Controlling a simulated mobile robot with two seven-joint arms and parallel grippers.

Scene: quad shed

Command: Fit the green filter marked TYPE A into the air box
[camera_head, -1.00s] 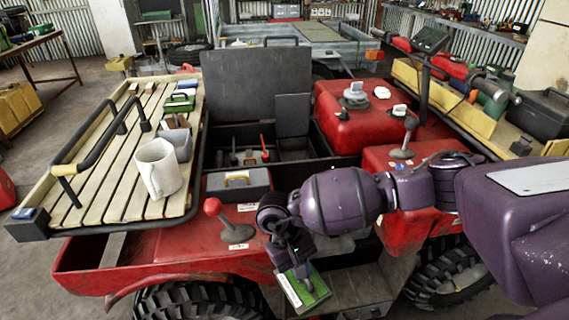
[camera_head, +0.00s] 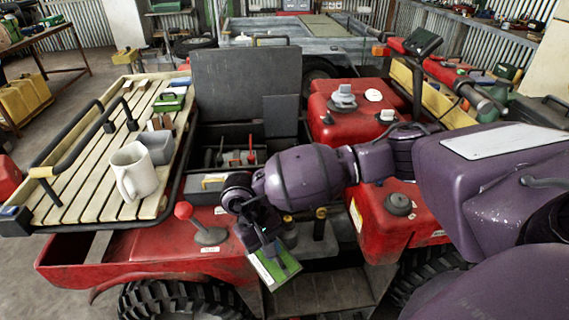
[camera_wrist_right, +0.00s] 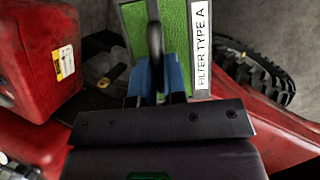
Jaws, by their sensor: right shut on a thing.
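The green filter (camera_head: 272,264) with a white edge is held in my right gripper (camera_head: 274,250), low in front of the red quad. In the right wrist view the filter (camera_wrist_right: 177,40) shows green faces and a white label reading FILTER TYPE A, and the right gripper (camera_wrist_right: 165,80) is shut on it. My left gripper is not in view.
A slatted rack (camera_head: 85,190) at left carries a white mug (camera_head: 134,172), a grey container (camera_head: 157,147) and a green block (camera_head: 169,102). A red-knobbed lever (camera_head: 184,211) stands before it. A black lid (camera_head: 245,88) is raised over an open compartment. A red tank (camera_head: 350,110) stands right.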

